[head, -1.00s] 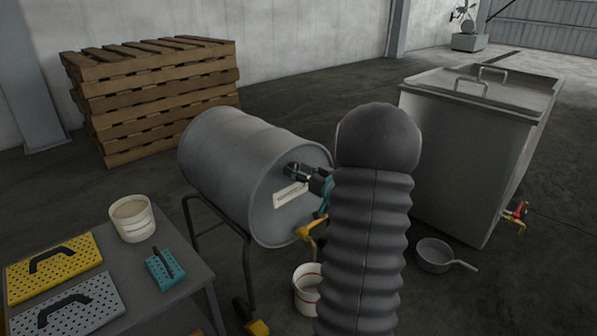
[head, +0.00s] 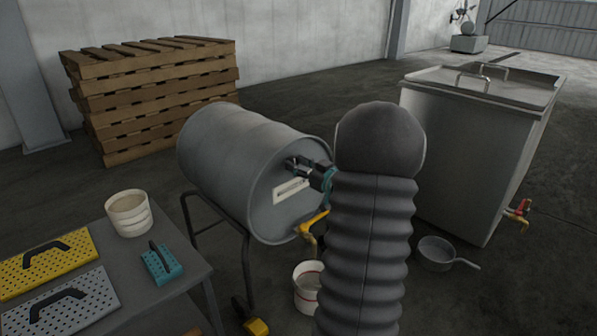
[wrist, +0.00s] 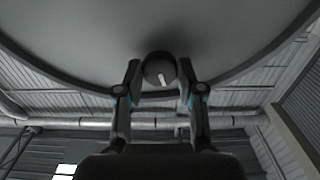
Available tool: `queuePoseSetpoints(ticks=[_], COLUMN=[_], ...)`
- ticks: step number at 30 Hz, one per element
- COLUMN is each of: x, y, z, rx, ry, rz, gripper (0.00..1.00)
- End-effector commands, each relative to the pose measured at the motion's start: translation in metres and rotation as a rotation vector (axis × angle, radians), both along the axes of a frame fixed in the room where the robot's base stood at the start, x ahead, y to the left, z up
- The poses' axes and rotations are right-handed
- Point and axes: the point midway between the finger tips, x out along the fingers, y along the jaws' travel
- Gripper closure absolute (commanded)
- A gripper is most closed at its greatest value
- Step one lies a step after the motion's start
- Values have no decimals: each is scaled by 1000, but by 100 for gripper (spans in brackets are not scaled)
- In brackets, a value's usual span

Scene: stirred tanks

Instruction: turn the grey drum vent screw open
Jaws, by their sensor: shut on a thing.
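The grey drum (head: 235,160) lies on its side on a dark stand, its flat end facing right. The vent screw (wrist: 160,68) is a dark round knob with a white mark, high on that end in the wrist view. My gripper (head: 293,164) is at the upper part of the drum's end. Its fingers (wrist: 160,76) are on both sides of the screw and shut on it. In the head view the fingers hide the screw, and my arm covers part of the area to the right.
A yellow tap (head: 313,221) sits low on the drum end above a white bucket (head: 307,288). A steel tank (head: 465,150) and a pan (head: 436,254) stand right. A table (head: 185,297) with a white tub (head: 129,214) and perforated trays is front left; pallets (head: 150,95) are behind.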

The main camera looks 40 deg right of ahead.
Motion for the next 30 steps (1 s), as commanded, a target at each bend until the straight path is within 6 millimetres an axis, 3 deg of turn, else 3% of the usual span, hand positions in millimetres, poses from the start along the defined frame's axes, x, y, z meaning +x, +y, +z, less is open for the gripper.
queuePoseSetpoints(ticks=[30], x=[0], y=[1], z=[0], rx=[-954], ry=[-76], rz=[2], gripper=[97])
